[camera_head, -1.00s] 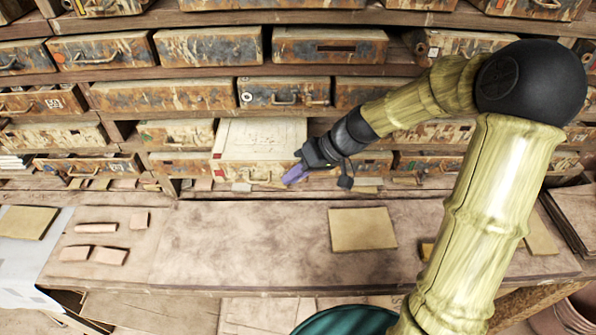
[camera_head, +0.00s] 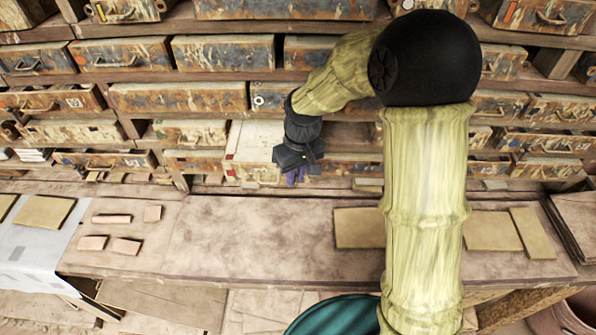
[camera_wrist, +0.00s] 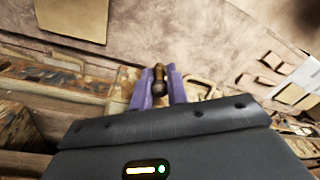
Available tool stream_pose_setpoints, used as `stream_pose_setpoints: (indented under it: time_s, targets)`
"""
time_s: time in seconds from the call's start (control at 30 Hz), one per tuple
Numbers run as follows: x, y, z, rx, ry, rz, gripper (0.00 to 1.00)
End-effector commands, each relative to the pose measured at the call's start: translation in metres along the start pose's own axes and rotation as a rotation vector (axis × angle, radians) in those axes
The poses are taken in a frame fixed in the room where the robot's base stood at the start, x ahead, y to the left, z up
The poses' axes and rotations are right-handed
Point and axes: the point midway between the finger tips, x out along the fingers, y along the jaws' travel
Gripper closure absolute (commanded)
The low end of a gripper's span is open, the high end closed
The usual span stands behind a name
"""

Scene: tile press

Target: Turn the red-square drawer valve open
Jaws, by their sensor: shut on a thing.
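A pale-topped drawer (camera_head: 256,138) juts out of the lower shelves, with a small red mark on the left of its front. My gripper (camera_head: 297,179), with purple fingers, is at the right end of this drawer's front. In the wrist view my gripper (camera_wrist: 159,75) is shut on a small brown, dark-ended knob (camera_wrist: 159,80), which looks like the valve. The fingers stand on either side of it. In the head view the gripper hides the knob and the drawer's right front. I cannot tell how far the valve is turned.
A brown workbench (camera_head: 240,235) runs below the shelves, with small clay pieces (camera_head: 125,246) at left and a flat tan tile (camera_head: 358,228) near my arm. Rows of closed drawers (camera_head: 178,97) surround the drawer. The bench middle is clear.

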Motion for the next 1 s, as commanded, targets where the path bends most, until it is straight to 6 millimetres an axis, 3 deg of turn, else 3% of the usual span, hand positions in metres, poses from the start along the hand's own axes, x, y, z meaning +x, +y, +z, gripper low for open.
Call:
stream_pose_setpoints:
  time_s: [0.8,0.83,0.87,1.0]
  targets:
    - [0.001,-0.0036,-0.0018,0.0,-0.065,0.092,1.0]
    - [0.001,-0.0035,-0.0018,0.0,-0.065,0.092,0.78]
    - [0.001,-0.0035,-0.0018,0.0,-0.065,0.092,0.73]
    - [0.0009,-0.0034,-0.0018,0.0,-0.064,0.092,0.69]
